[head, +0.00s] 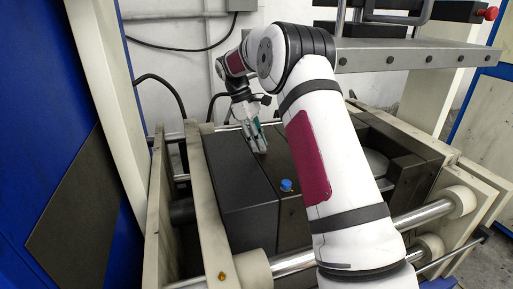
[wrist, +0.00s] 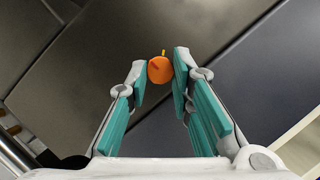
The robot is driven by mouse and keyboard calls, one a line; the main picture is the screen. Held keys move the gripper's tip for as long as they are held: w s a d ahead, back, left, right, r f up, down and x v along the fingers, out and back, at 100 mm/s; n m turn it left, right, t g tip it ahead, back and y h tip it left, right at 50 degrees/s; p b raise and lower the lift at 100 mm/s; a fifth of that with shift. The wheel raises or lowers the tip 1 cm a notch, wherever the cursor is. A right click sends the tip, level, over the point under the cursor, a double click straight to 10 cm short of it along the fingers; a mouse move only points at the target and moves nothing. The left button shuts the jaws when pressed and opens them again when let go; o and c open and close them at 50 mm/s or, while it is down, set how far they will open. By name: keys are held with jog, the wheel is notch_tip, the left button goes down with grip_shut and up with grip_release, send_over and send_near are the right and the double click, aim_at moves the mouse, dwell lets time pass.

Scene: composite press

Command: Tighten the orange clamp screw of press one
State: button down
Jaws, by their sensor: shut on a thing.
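The orange clamp screw (wrist: 160,70) shows in the wrist view as a round orange knob with a small orange tip above it. My gripper (wrist: 161,73) has its two teal-padded fingers on either side of the knob and is shut on it. In the head view my gripper (head: 258,143) points down at the dark block of the press (head: 240,185). The orange screw cannot be made out there, as the fingers cover that spot.
A blue knob (head: 286,185) stands on the dark block, nearer than my gripper. Chrome guide bars (head: 420,215) run along the right front. A grey metal plate (head: 410,55) hangs above on the right. A blue cabinet (head: 40,120) stands at left.

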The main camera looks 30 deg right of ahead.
jog(key=m+b, duration=0.1)
jog(key=m+y, duration=0.1)
jog(key=m, duration=0.1)
jog(key=shift+w+d+f+m+g+b, duration=0.1)
jog(key=shift+w+d+m+g+b, duration=0.05)
jog(key=shift+m+g+b, duration=0.2)
jog(key=shift+d+m+y+b, duration=0.15)
jog(key=shift+m+y+b, duration=0.3)
jog(key=shift+m+y, duration=0.9)
jog(key=shift+m+h, duration=0.45)
jog(key=shift+m, duration=0.05)
jog(key=c, duration=1.4)
grip_release()
